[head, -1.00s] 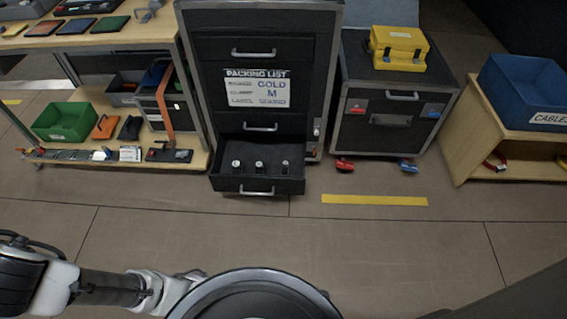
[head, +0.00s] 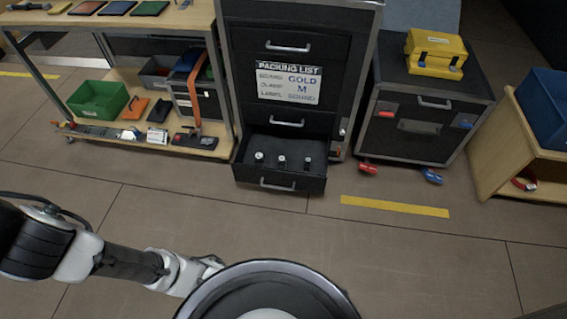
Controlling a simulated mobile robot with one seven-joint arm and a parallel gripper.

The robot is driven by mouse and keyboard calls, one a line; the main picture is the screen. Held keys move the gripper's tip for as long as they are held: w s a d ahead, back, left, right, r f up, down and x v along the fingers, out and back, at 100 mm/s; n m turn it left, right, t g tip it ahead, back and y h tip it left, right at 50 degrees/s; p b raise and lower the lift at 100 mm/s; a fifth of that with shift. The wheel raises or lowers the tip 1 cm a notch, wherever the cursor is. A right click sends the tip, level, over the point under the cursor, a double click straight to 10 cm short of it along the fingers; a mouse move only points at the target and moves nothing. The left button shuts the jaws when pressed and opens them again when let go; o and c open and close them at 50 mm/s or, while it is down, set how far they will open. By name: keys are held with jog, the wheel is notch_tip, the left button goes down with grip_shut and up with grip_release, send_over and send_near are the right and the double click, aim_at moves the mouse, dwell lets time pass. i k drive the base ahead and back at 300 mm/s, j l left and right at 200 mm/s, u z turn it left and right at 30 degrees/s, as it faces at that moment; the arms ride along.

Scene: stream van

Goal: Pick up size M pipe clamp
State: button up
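An open bottom drawer (head: 281,183) of a dark flight-case cabinet holds three small dark clamp-like pieces with pale tops in a row: left (head: 259,157), middle (head: 282,161) and right (head: 307,163). They are too small to read any size marking. A packing list (head: 290,82) on the cabinet front reads GOLD, M and SOUND. My arm reaches in from the lower left, well short of the drawer. My gripper's end is hidden behind my own round body part, so its fingers do not show.
A wooden shelf cart (head: 170,142) with a green bin (head: 98,99) stands left. A black case (head: 420,125) with a yellow box (head: 436,50) stands right, and a wooden shelf (head: 505,150) with a blue bin (head: 548,105) beyond. Floor before the drawer is clear.

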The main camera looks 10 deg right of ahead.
aim_at(282, 159)
jog(key=i+j+z, duration=0.25)
jog(key=i+j, duration=0.25)
jog(key=i+j+z, duration=0.2)
jog(key=i+j, duration=0.35)
jog(key=i+j+z, duration=0.25)
jog(key=i+j, duration=0.2)
jog(key=j, duration=0.25)
